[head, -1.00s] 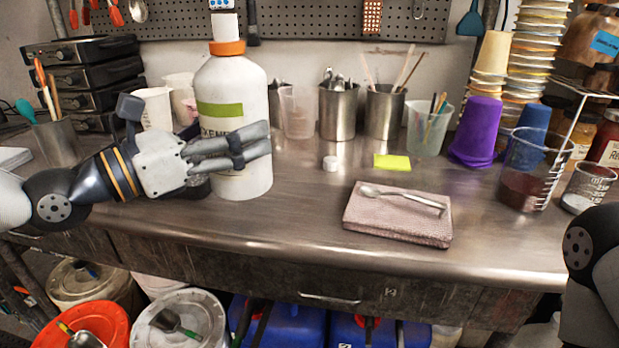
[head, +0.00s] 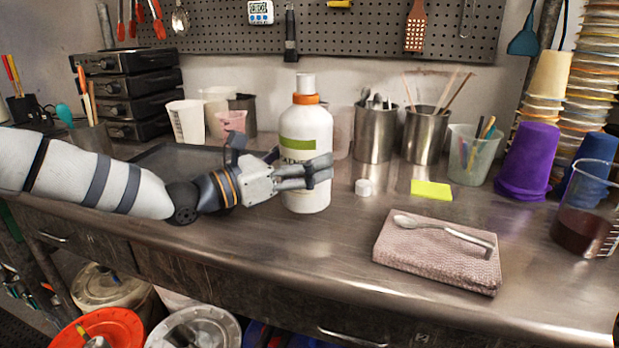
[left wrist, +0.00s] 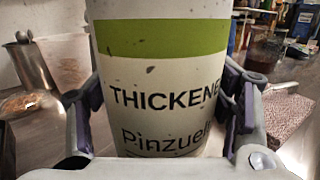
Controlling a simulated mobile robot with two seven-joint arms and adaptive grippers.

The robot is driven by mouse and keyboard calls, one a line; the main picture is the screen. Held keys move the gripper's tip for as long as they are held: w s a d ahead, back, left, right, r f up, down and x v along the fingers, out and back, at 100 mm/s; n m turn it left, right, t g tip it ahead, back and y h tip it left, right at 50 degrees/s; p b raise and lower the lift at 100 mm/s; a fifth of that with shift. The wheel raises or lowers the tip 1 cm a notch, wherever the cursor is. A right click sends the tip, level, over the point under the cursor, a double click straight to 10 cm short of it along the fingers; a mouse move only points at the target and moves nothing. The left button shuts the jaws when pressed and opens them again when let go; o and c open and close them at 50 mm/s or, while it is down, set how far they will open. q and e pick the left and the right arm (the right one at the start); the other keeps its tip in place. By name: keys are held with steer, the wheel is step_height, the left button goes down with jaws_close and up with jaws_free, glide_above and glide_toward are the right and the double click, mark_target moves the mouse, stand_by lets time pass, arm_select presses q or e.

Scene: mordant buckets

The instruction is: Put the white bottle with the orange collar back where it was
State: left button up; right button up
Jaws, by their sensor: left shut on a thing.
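The white bottle with the orange collar (head: 306,142) stands upright at the counter's middle in the head view, with a green band and dark lettering. My left gripper (head: 308,174) comes in from the left and is shut around its lower half. In the left wrist view the bottle (left wrist: 160,85) fills the middle between the fingers, with "THICKENE" on its label. The bottle's base looks at or very near the counter; I cannot tell if it touches. My right gripper is not in view.
Steel cups (head: 375,133) stand behind. A folded pink cloth (head: 437,255) with a spoon lies front right. A dark tray (head: 180,162) is behind my left arm.

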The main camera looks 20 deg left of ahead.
arm_select(q)
steer(key=shift+w+f+b, duration=0.15)
steer(key=shift+w+f, duration=0.05)
steer(key=shift+f, duration=0.6)
steer(key=shift+w+f+b, duration=0.15)
steer(key=shift+w+f, duration=0.05)
steer(key=shift+f, duration=0.6)
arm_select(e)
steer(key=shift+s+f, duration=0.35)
arm_select(q)
steer(key=shift+f, duration=0.15)
steer(key=o, duration=1.9)
steer(key=shift+f, duration=0.1)
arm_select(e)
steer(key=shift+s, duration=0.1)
